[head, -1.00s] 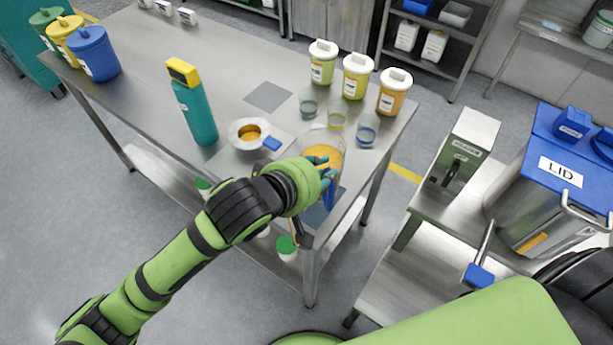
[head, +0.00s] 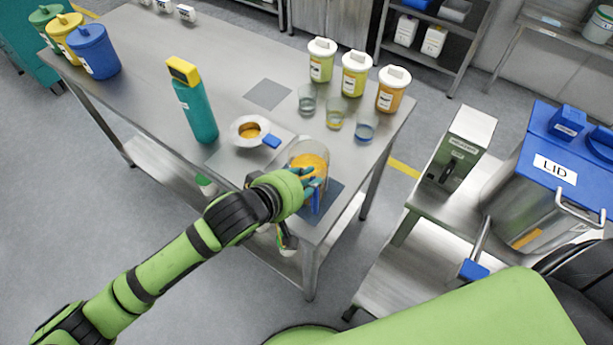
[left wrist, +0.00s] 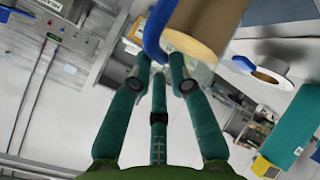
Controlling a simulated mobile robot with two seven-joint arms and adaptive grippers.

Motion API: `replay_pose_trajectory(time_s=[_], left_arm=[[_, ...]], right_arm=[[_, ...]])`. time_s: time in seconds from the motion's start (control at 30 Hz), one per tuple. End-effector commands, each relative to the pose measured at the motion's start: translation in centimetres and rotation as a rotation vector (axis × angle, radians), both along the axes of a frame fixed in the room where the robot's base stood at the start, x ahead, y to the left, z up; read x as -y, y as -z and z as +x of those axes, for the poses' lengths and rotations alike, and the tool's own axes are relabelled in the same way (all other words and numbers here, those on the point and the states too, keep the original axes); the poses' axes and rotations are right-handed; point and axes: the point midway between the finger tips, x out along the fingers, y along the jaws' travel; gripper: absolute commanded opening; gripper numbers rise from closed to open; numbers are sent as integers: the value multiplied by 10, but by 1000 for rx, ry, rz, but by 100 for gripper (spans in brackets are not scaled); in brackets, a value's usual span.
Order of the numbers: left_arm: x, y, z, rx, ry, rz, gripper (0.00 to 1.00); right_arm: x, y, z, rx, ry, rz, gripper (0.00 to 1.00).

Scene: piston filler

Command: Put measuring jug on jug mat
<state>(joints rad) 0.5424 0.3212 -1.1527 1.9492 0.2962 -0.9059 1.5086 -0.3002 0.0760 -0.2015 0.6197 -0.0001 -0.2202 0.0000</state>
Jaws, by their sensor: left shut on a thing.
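The measuring jug (head: 309,162) is clear with orange contents and a blue handle (head: 316,199). My left gripper (head: 312,187) is shut on the handle at the jug's near side. In the left wrist view the blue handle (left wrist: 154,36) lies between the teal fingers (left wrist: 163,78), with the jug (left wrist: 205,30) beyond. A dark blue-grey mat (head: 331,194), which looks like the jug mat, lies at the table's near right corner. The jug overlaps its far left part in the head view. The jug's base is hidden, so I cannot tell whether it touches the mat. My right gripper is out of view.
A grey square mat (head: 268,94) lies bare farther back.

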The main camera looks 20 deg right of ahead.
Motion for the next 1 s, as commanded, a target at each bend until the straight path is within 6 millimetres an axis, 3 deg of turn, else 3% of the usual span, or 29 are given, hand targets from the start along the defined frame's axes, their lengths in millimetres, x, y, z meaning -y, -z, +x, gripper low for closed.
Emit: replay_pose_trajectory(time_s=[0.03,0.07,0.1,0.57,1.0], left_arm=[[1,-2,1,6,2,-7,0],[0,2,0,0,0,0,32],[0,2,0,0,0,1,44],[-4,-4,-3,-2,0,-1,44],[-59,-47,-43,-1,-1,0,44]], right_arm=[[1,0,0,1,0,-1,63],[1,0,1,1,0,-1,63],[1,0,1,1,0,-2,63],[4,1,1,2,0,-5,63],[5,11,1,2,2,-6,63]])
